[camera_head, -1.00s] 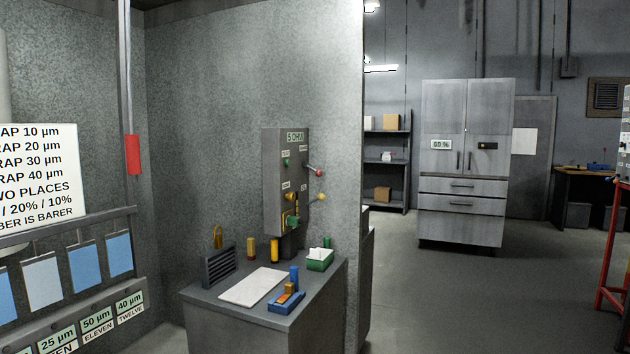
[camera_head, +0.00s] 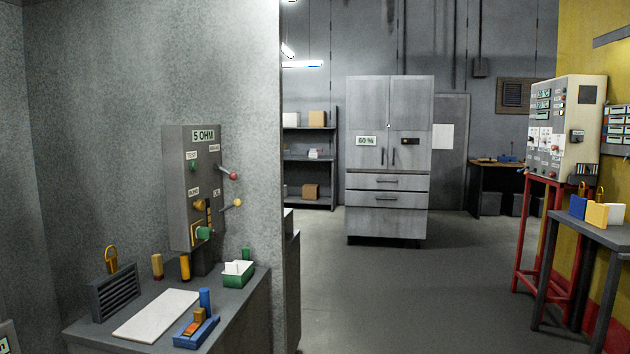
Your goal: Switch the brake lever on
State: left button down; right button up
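A grey control panel (camera_head: 191,187) marked "5 OHM" stands on a grey bench at the left. A lever with a red knob (camera_head: 232,175) sticks out from its upper right side. A lever with a yellow knob (camera_head: 237,203) sticks out below it. The panel also bears a green button (camera_head: 194,167), an orange knob (camera_head: 197,205) and a green knob (camera_head: 203,233). The small labels are too blurred to tell which lever is the brake. A second control box (camera_head: 562,127) stands on a red frame at the right; its small controls are unclear. Neither gripper is in view.
The bench (camera_head: 240,307) holds a white sheet (camera_head: 156,315), a green box (camera_head: 238,277), a blue-and-orange item (camera_head: 196,329) and a dark vented block (camera_head: 115,290). A grey cabinet (camera_head: 388,160) stands at the back. A small table (camera_head: 618,238) is at the right. The middle floor is clear.

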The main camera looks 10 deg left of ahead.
aim_at(234, 176)
jog(key=z, duration=0.55)
jog(key=i, duration=1.2)
jog(key=u, duration=0.7)
jog(key=i, duration=1)
jog(key=u, duration=0.85)
